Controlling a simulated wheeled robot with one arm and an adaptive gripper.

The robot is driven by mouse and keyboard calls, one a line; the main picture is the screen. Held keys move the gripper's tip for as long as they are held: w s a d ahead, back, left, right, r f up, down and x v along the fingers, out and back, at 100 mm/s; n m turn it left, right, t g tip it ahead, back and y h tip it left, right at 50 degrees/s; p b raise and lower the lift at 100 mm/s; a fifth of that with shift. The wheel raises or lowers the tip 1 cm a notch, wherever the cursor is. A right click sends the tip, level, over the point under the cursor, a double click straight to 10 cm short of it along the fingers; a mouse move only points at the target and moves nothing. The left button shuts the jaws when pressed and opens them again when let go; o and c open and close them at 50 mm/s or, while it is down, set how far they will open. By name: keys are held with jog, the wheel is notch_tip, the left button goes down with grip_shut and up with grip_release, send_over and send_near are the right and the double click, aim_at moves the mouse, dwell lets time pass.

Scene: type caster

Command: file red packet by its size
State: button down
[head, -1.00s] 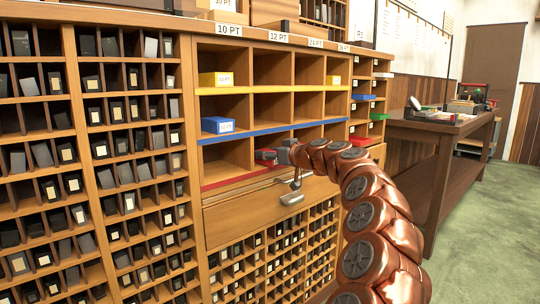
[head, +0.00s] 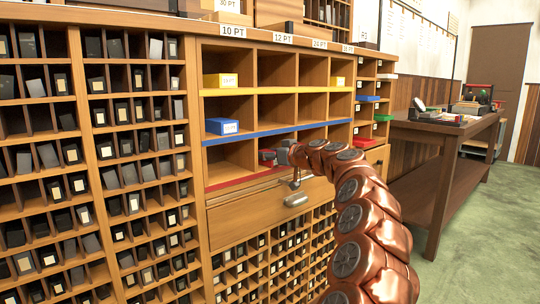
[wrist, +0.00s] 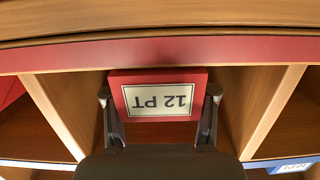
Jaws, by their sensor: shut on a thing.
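The red packet (wrist: 159,95) fills the middle of the wrist view, with a pale label reading 12 PT upside down. My gripper (wrist: 160,98) is shut on it, one finger at each side. In the head view the red packet (head: 266,156) and my gripper (head: 282,153) are at the red-edged bottom row of the rack (head: 228,158), at the second column, under the 12 PT sign (head: 283,38). In the wrist view the packet sits between two dividers, just beside the red strip (wrist: 200,55). How deep it is, and whether it touches the shelf, I cannot tell.
A blue packet (head: 222,126) and a yellow packet (head: 220,80) stand in the 10 PT column above. Another yellow packet (head: 337,81) is further right. A red thing (wrist: 10,88) shows in the neighbouring compartment. A drawer (head: 260,208) lies below; a workbench (head: 440,130) stands right.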

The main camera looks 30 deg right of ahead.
jog(key=shift+w+a+r, duration=0.1)
jog(key=shift+w+r, duration=0.05)
jog(key=shift+w, duration=0.2)
jog(key=c, duration=0.6)
grip_release()
jog(key=shift+c, duration=0.2)
jog(key=o, duration=0.4)
jog(key=shift+v, duration=5.95)
